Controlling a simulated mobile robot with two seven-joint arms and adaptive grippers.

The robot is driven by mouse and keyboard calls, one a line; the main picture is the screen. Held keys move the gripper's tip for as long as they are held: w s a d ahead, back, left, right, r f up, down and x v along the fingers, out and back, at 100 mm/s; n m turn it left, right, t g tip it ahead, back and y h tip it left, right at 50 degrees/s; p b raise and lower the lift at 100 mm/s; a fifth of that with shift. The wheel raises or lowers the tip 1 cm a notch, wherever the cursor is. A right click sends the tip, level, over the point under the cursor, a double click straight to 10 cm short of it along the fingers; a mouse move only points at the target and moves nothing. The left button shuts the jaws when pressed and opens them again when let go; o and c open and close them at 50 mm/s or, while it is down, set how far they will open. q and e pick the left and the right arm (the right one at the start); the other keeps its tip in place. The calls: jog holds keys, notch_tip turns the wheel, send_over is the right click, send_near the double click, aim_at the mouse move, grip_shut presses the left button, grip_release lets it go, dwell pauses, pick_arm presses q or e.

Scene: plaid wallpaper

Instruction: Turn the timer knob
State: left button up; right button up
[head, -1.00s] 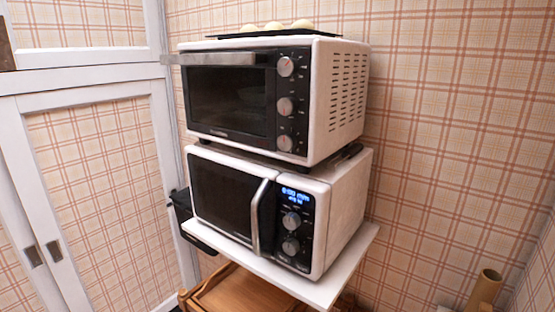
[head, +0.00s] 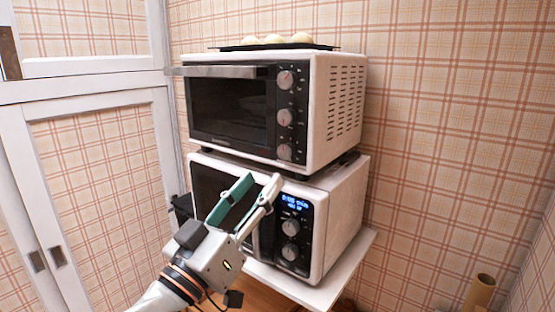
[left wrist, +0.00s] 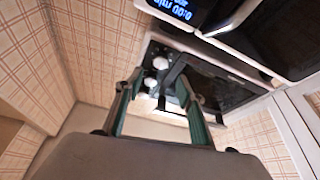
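In the head view a white toaster oven (head: 337,110) sits above a white microwave (head: 338,210). The oven's control strip has a top knob (head: 286,79), a middle knob (head: 285,117) and a bottom knob (head: 284,152); which is the timer is not legible. The microwave has two knobs (head: 291,240) under a lit blue display (head: 294,202). My left gripper (head: 262,180) is open and empty in front of the microwave door, below and left of the oven knobs. My right gripper is not in view.
A dark tray (head: 320,46) with pale round buns (head: 274,39) lies on the oven. The oven's door handle (head: 220,71) juts forward. The microwave handle is partly hidden by my gripper.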

aim_at(284, 153)
pick_arm(q)
jog(key=p+x, duration=0.1)
jog(key=x, duration=0.6)
jog(key=shift+w+d+r, duration=0.1)
jog(key=shift+w, duration=0.2)
jog(key=shift+c, duration=0.3)
grip_shut()
